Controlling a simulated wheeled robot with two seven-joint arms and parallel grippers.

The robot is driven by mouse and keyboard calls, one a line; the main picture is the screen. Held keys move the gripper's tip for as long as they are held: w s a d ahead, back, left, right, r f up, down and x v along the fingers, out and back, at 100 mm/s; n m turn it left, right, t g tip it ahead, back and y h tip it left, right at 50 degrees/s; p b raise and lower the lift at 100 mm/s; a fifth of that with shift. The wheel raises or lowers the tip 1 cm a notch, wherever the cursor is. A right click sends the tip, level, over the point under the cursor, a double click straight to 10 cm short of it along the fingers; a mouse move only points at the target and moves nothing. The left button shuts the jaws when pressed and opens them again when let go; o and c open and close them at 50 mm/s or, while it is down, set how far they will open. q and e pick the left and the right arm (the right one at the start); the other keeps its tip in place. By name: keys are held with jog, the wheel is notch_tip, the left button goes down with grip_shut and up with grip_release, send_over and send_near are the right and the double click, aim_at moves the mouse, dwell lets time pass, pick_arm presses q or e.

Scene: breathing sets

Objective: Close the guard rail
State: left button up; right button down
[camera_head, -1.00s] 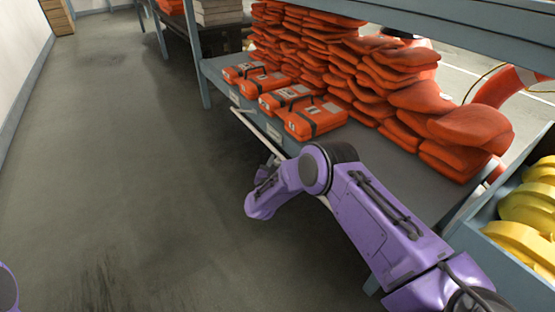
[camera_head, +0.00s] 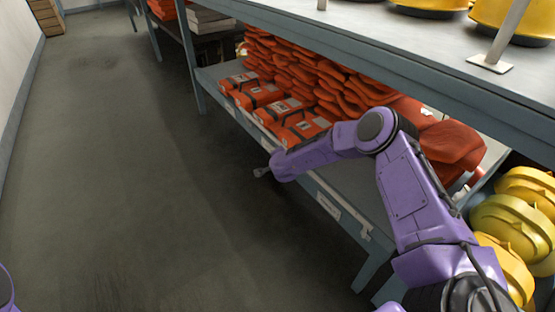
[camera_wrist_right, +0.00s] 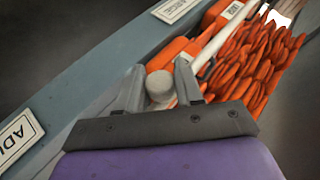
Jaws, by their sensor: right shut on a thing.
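My right gripper (camera_head: 262,172) is at the shelf's front edge. In the right wrist view its fingers (camera_wrist_right: 160,86) are closed around a round grey end piece, which looks like part of the rail. In the head view my purple forearm hides much of the rail. My left gripper is out of view; only a purple sliver of my left arm shows.
Orange cases (camera_head: 302,130) and stacked orange packs (camera_head: 330,85) fill the lower shelf. A label plate (camera_head: 328,206) is on its front edge. Yellow items (camera_head: 508,225) lie at the right. The floor (camera_head: 130,190) at left is clear.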

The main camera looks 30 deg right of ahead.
jog(key=shift+w+d+r+p, duration=0.15)
jog(key=shift+d+r+p, duration=0.15)
jog(key=shift+d, duration=0.35)
jog(key=shift+w+d+r+p, duration=0.15)
jog(key=shift+d+r, duration=0.25)
jog(key=shift+d, duration=0.35)
jog(key=c, duration=0.8)
grip_release()
jog(key=shift+s, duration=0.1)
jog(key=shift+s+a, duration=0.1)
jog(key=shift+a, duration=0.1)
jog(key=p+v, duration=0.3)
jog(key=v, duration=0.7)
jog(key=shift+s+a, duration=0.1)
jog(key=shift+s, duration=0.05)
